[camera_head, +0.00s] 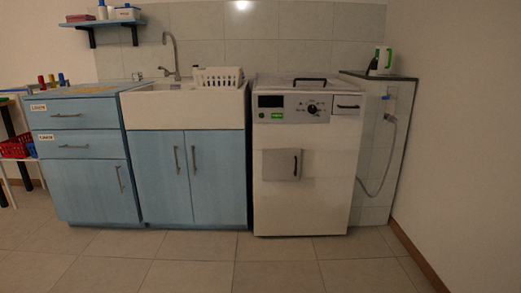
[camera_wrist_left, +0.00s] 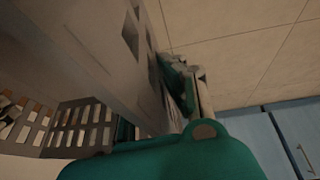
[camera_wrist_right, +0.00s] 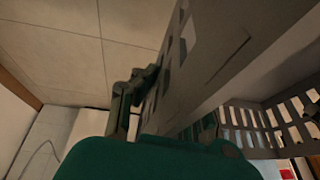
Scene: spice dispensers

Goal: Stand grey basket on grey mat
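A grey basket with slotted walls fills much of the left wrist view (camera_wrist_left: 85,40) and the right wrist view (camera_wrist_right: 235,50). My left gripper (camera_wrist_left: 165,95) is closed over one of its walls, with a green finger pad on the outer face and some green showing past the inner side. My right gripper (camera_wrist_right: 150,95) is likewise closed over a wall of the basket. The basket hangs between the two grippers; its bottom and any contents are not clear. No grey mat shows in any view. The head view shows neither the grippers nor the grey basket.
Blue cabinets (camera_head: 190,180), a sink with a white dish rack (camera_head: 218,78) and a white appliance (camera_head: 305,160) stand along the far wall. A red basket (camera_head: 17,147) sits on a rack at far left. The tiled floor (camera_head: 190,272) in front is clear.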

